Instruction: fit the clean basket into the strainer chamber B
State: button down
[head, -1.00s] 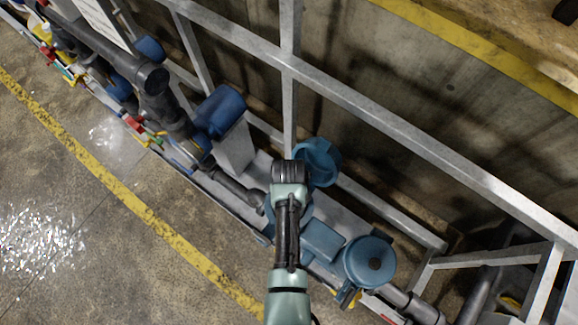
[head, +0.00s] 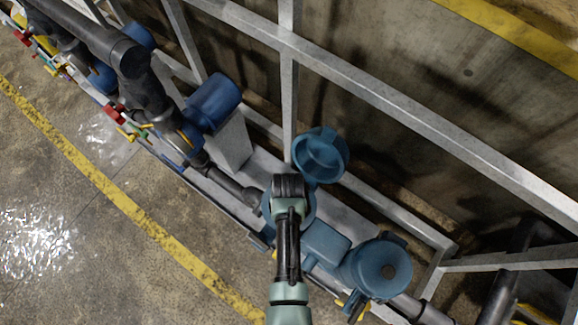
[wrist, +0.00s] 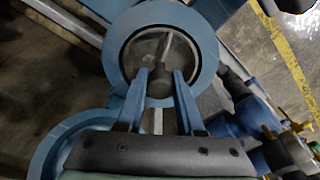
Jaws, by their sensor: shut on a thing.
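An open blue strainer chamber (wrist: 207,50), which I take to be chamber B, shows a round rim in the wrist view. In the head view the chamber (head: 309,208) is partly hidden under my gripper. The basket (wrist: 147,50) shows as a grey, mesh-like disc with a thin light bar across it, inside the ring of the rim. My gripper (wrist: 160,88) is over the chamber mouth, its two blue fingers shut on the basket near its middle. I cannot tell how deep the basket sits. In the head view my gripper (head: 289,187) hides the basket.
The chamber's open blue lid (head: 320,155) stands just behind it. A second blue chamber with a closed lid (head: 382,268) is to the right. A blue motor (head: 214,102) and dark pipes are at left. Grey frame rails (head: 390,98) run behind; the floor in front is clear.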

jog(key=shift+w+f, duration=0.1)
jog(key=shift+f, duration=0.2)
jog(key=c, duration=0.5)
grip_release()
jog(key=shift+c, duration=0.2)
